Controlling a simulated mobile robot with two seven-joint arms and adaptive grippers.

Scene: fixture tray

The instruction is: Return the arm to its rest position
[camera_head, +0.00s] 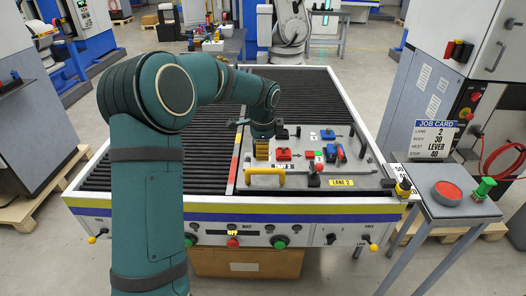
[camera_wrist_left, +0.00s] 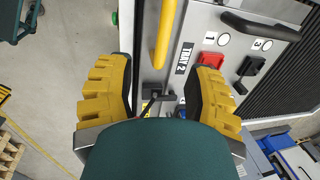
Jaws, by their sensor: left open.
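My left arm reaches in from the lower left in the head view. Its left gripper (camera_head: 262,150) has yellow fingers and hangs over the left part of the grey fixture tray (camera_head: 345,181). In the left wrist view the fingers of this gripper (camera_wrist_left: 163,75) stand wide apart with nothing held between them. A yellow bar handle (camera_wrist_left: 165,35) of the tray shows beyond the gap; it also shows in the head view (camera_head: 283,172). The tray bears red blocks (camera_head: 284,153), blue parts (camera_head: 334,152) and a red-knobbed lever (camera_head: 317,168). My right gripper is in neither view.
The tray sits on a black roller conveyor (camera_head: 195,145) with a button panel in front. A small side table (camera_head: 440,205) at the right holds a red-topped button and a green part. A machine cabinet (camera_head: 455,75) with a job card stands behind it.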

